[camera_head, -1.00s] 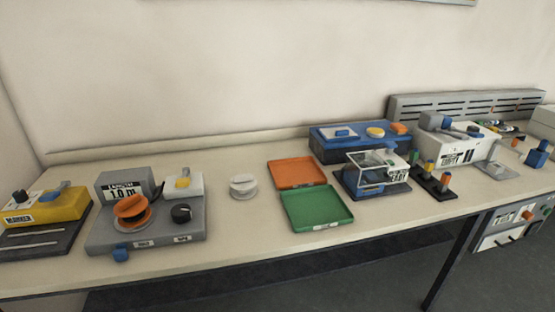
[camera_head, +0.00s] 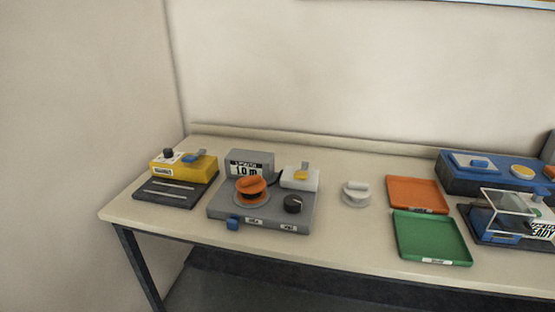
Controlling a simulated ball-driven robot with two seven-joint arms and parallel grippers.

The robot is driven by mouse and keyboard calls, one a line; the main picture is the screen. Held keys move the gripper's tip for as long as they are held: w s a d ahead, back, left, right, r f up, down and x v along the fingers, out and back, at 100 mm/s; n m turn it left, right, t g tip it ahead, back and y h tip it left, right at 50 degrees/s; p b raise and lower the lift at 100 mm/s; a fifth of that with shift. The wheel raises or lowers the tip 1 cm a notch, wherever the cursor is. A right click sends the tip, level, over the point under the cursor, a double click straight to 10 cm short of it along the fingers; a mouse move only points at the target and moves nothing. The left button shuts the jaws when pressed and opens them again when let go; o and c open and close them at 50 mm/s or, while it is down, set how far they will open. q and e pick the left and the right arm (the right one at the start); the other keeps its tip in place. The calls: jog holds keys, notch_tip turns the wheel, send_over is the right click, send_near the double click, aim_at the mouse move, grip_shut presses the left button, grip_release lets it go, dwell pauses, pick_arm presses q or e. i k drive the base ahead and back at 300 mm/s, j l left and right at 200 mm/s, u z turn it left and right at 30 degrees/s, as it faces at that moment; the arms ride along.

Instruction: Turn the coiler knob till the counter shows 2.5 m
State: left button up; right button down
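The coiler (camera_head: 225,207) is a grey machine on the left half of the bench. Its counter (camera_head: 246,169) stands at the back and reads 1.0 m. An orange spool (camera_head: 250,187) sits in front of the counter. A black knob (camera_head: 293,204) with a pale mark is on the coiler's right front. A blue part (camera_head: 233,223) sticks out at the front edge. A white block with a yellow part (camera_head: 300,178) is at the back right of the coiler. Neither of my grippers shows.
A yellow marker unit (camera_head: 183,166) stands left of the coiler. A white spool (camera_head: 356,193) is to its right. Beyond lie an orange tray (camera_head: 418,179), a green tray (camera_head: 466,262), a blue box (camera_head: 447,172) and a clear-covered device (camera_head: 505,208). The bench (camera_head: 345,245) is bare along its front.

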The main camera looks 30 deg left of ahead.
aim_at(293, 204)
jog(key=i+j+u, duration=0.2)
jog(key=u, duration=0.3)
jog(key=i+j+u, duration=0.2)
jog(key=u, duration=0.25)
jog(key=i+j, duration=0.05)
